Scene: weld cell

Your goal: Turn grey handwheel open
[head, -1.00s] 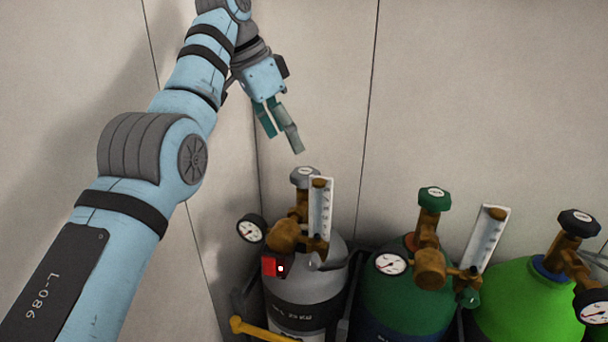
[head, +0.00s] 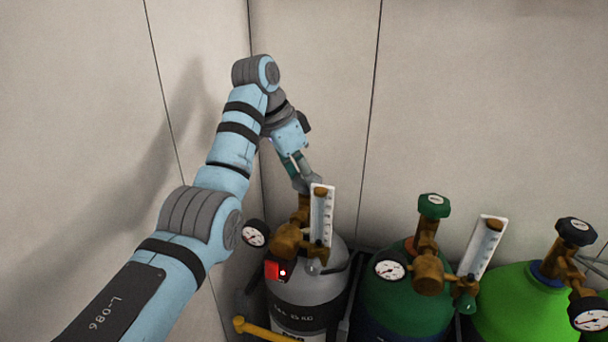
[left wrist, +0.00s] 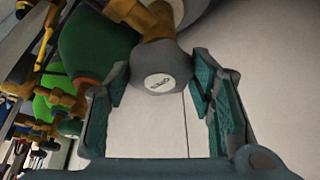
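The grey handwheel (left wrist: 163,72) tops the brass valve of the grey cylinder (head: 310,292). In the left wrist view its round face, with a pale label, lies between my two teal finger pads. Gaps show on both sides, so my left gripper (head: 304,178) is open around the handwheel and not clamped on it. In the head view the gripper reaches down to the valve top and largely covers the handwheel. My right gripper is not in view.
A white flow tube (head: 322,217) and a round gauge (head: 254,233) stand close beside the grey valve. A dark green cylinder (head: 403,300) and a bright green cylinder (head: 512,305) stand to the right. Pale walls (head: 315,80) meet in a corner behind.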

